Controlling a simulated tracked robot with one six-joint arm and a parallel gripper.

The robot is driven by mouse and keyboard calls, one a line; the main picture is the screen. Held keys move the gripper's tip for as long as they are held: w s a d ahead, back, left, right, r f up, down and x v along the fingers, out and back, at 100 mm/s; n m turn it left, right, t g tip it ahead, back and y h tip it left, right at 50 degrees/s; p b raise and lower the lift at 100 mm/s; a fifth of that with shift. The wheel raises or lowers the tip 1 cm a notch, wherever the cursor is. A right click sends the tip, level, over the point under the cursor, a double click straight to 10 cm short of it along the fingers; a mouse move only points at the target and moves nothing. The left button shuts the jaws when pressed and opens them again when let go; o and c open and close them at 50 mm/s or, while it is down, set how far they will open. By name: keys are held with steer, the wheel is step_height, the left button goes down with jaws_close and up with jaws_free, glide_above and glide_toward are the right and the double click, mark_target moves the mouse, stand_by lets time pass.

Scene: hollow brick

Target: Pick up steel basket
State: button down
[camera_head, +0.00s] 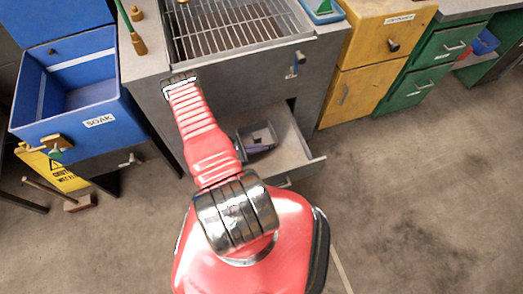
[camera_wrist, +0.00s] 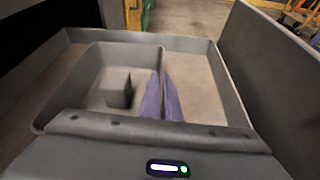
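A small grey basket with rounded corners (camera_wrist: 88,75) sits in the open drawer, on the left side in the wrist view. It holds a small block-like shape (camera_wrist: 119,92). In the head view the basket (camera_head: 262,134) shows partly, behind my arm. My gripper (camera_wrist: 161,76) has two purple fingers close together at the basket's right wall, one on each side of it. The fingers look shut on that wall. In the head view my gripper (camera_head: 258,148) is a purple shape beside the basket, partly hidden by my arm. I cannot tell whether the basket is off the drawer floor.
The open drawer (camera_head: 308,158) has raised walls around the basket, with bare floor on its right. Above it is a grey workbench with a metal grate (camera_head: 235,30). A blue SOAK bin (camera_head: 82,123) is left; yellow (camera_head: 368,55) and green cabinets (camera_head: 432,58) are right. The right floor is clear.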

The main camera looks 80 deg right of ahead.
step_height(320, 180, up, 7)
steer(key=shift+r, duration=0.15)
stand_by(0.4)
